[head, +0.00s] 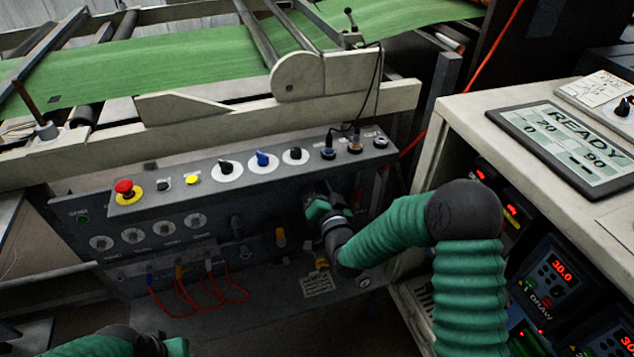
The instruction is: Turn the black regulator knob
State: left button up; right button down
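The grey control panel (200,205) has a sloped top with black knobs on white dials, one left (226,168) and one right (295,155) of a blue knob (262,160). On its front face are a black knob-like part (237,227) and a part with a yellow-orange end (280,238). I cannot tell which black part is the regulator knob. My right gripper (316,206) is at the right part of the front face; it hides what is behind it, and its fingers are too dark to read. My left gripper (165,346) is partly visible at the bottom edge.
A red emergency button (124,188) and a yellow button (193,180) sit on the panel's top left. Red cables (200,294) loop below the front face. A cream cabinet (452,125) with a display (566,145) stands on the right. Green sack web (170,66) runs behind.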

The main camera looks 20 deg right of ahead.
jog(key=shift+d+f, duration=0.1)
jog(key=c, duration=1.1)
grip_release()
jog(key=shift+s, duration=0.15)
jog(key=s+p, duration=0.8)
jog(key=s, duration=0.8)
jog(key=shift+s, duration=0.3)
jog(key=shift+w+a+f, duration=0.1)
jog(key=shift+a, duration=0.15)
